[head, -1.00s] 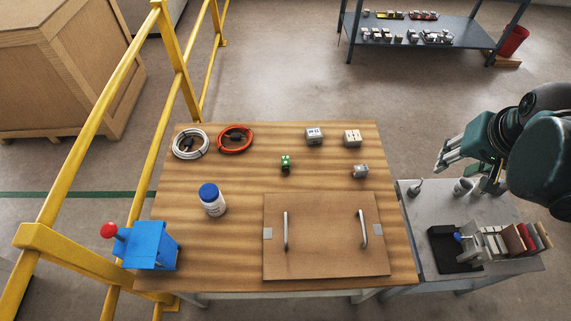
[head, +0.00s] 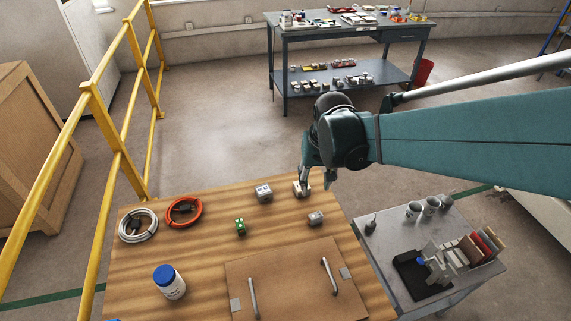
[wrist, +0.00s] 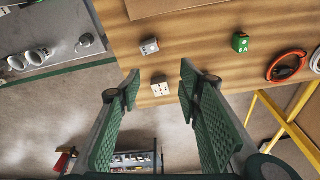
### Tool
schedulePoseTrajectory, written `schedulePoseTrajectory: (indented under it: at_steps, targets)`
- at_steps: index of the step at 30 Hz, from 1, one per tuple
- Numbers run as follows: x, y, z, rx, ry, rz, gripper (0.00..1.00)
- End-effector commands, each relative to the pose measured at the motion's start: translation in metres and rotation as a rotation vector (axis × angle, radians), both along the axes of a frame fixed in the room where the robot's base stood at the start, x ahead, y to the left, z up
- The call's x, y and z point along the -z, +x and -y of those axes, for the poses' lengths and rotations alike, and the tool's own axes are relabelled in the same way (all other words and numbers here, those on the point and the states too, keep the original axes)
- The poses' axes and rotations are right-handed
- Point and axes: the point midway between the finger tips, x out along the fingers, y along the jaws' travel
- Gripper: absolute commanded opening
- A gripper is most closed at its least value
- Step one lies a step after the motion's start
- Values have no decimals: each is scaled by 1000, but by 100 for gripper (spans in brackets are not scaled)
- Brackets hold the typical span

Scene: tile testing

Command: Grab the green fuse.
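The green fuse (head: 240,226) stands on the wooden table, left of the table's middle in the head view. In the wrist view the fuse (wrist: 241,42) is at the upper right, with a white "6A" mark. My gripper (head: 317,188) is over the table's far right edge, to the right of the fuse and apart from it. In the wrist view its two green padded fingers (wrist: 160,88) are spread wide, with nothing held between them. A beige block (wrist: 160,87) shows in the gap between the fingers, on the table beyond them.
A grey labelled block (head: 264,193) and a small grey part (head: 316,218) stand near the fuse. White cable (head: 138,225) and orange cable (head: 184,212) coils lie left. A bottle (head: 170,282) and a handled board (head: 285,285) are nearer. A yellow railing (head: 122,150) borders the left.

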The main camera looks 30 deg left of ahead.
Motion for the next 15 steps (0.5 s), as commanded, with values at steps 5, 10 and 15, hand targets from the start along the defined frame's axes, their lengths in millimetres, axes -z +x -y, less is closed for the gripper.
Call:
schedulePoseTrajectory:
  at_steps: [5, 10, 15]
  targets:
    - [25, -10, -46, -48, -20, -26, 35]
    - [50, -23, -86, -91, -41, -49, 35]
    - [77, -39, -126, -132, -64, -73, 35]
